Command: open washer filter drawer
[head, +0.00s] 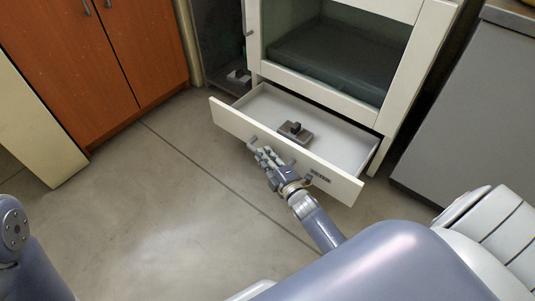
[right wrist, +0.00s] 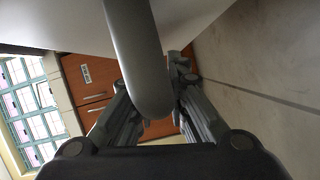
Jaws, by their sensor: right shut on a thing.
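The white drawer (head: 230,118) at the bottom of the white cabinet stands pulled out, and its inside shows. A grey block with a dark knob (head: 295,130) sits in it. The drawer front has a grey bar handle (head: 252,142) and a small dark label. My right gripper (head: 266,156) is at the handle and shut on it. My left gripper is out of view; only part of my left arm shows at the left edge.
The white cabinet (head: 350,106) has a dark glassy compartment above the drawer. An orange-brown cupboard (head: 100,60) stands at the left and a grey unit (head: 460,120) at the right. The floor (head: 160,210) in front of the drawer is clear.

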